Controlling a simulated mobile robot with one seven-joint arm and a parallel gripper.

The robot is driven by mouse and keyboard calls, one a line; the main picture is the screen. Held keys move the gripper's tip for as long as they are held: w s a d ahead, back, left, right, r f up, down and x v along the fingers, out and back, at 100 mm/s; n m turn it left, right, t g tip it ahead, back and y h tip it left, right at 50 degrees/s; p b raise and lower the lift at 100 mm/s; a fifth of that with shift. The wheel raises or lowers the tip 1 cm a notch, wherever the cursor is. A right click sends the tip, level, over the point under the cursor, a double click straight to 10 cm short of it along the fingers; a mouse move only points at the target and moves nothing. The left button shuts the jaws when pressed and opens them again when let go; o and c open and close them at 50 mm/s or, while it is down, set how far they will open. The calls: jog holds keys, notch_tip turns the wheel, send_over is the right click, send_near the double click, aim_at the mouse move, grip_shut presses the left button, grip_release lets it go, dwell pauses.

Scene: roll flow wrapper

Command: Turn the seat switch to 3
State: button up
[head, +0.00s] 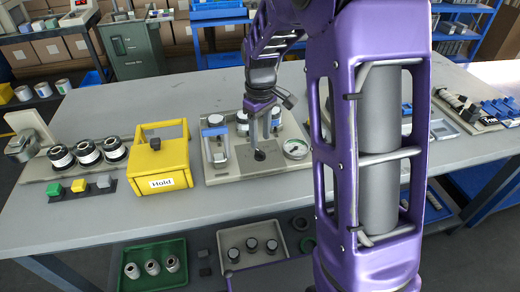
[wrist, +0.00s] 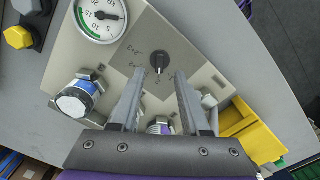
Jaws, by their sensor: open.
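The seat switch is a small black knob (wrist: 160,60) on a grey square on a beige panel (wrist: 205,40). In the head view the switch (head: 260,154) is at the panel's front edge, partly close behind my fingertips. A pale mark on the knob points towards my gripper in the wrist view. Small printed labels stand around it, but I cannot read them surely. My gripper (wrist: 160,73) is open, with a finger to either side just short of the knob. In the head view my gripper (head: 261,140) hangs down over the switch. I cannot tell whether it touches.
A round gauge (wrist: 103,16) is beside the switch, also in the head view (head: 295,149). A yellow box marked Hold (head: 160,165) stands to the left. My purple arm covers the right middle of the table.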

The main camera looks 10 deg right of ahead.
aim_at(260, 152)
jog(key=shift+f+b, duration=0.3)
jog(key=shift+f, duration=2.05)
grip_shut()
